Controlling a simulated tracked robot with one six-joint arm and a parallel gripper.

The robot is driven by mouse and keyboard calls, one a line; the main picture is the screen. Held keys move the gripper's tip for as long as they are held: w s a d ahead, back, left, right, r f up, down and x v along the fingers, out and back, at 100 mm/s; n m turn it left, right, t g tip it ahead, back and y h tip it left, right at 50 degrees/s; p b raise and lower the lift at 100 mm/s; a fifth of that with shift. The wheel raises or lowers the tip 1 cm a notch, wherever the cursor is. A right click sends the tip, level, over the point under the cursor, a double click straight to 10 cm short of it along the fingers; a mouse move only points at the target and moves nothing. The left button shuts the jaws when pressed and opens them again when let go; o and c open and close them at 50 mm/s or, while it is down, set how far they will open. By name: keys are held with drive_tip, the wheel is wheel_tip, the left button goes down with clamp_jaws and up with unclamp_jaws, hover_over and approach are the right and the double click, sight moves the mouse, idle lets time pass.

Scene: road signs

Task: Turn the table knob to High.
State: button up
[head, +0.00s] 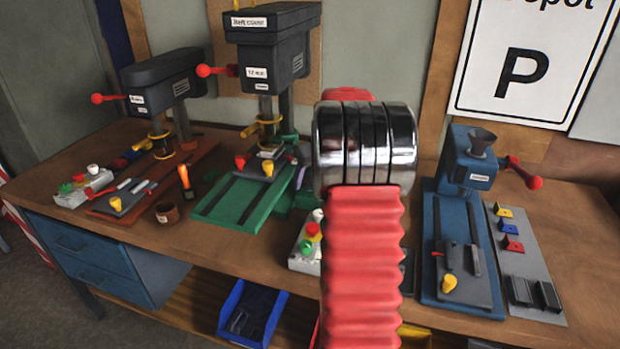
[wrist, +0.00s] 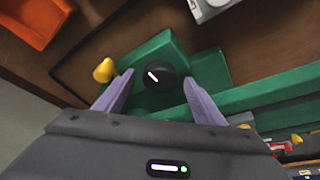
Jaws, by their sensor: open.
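The table knob (wrist: 158,76) is a round black knob with a short white pointer line, on a green base (wrist: 205,72) in the wrist view. The pointer slants toward the upper left; no High label is legible. My gripper (wrist: 158,80) is open, with one purple finger on each side of the knob and gaps showing between. I cannot tell how deep the fingers reach. In the head view the knob is hidden; a purple finger (head: 301,177) shows beside the green drill press (head: 246,195), and my red and chrome arm covers the rest.
A yellow knob (wrist: 104,71) sits close to the left finger in the wrist view. A box with coloured buttons (head: 304,252) stands in front of the green press. Another drill press (head: 165,85) is at left, a blue machine (head: 466,165) at right.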

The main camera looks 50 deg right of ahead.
drive_tip(key=c, duration=1)
drive_tip(key=shift+c, duration=0.3)
drive_tip(key=shift+m, duration=0.5)
drive_tip(key=o, duration=1.1)
drive_tip(key=shift+c, duration=0.2)
drive_tip(key=shift+r, duration=0.1)
drive_tip(key=v, duration=1.3)
drive_tip(key=shift+a+r, duration=0.2)
drive_tip(key=shift+r, duration=0.05)
